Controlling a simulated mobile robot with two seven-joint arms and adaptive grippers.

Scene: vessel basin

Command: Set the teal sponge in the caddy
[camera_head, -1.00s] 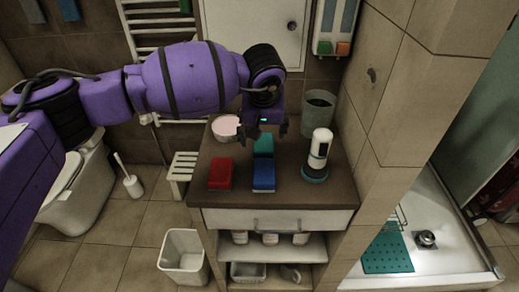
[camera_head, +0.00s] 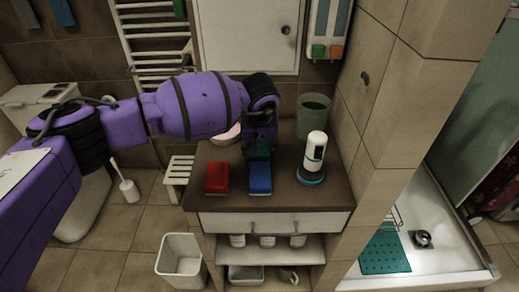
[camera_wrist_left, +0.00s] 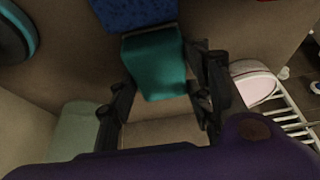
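The teal sponge (camera_wrist_left: 155,65) lies between the two fingers of my left gripper (camera_wrist_left: 165,78) in the wrist view. The fingers stand apart on either side of it, and I see no clear grip. In the head view my left gripper (camera_head: 260,148) is low over the counter and hides most of the teal sponge (camera_head: 262,155). The blue sponge (camera_head: 260,178) is just in front of it. I cannot tell for certain which thing is the caddy; a grey-green open container (camera_head: 312,116) stands at the counter's back right. My right gripper is out of view.
On the brown counter (camera_head: 290,200) are a red sponge (camera_head: 216,178) at the left and a white dispenser (camera_head: 314,156) at the right. A pinkish bowl (camera_wrist_left: 253,85) is near the gripper. A tiled wall (camera_head: 385,130) borders the right side.

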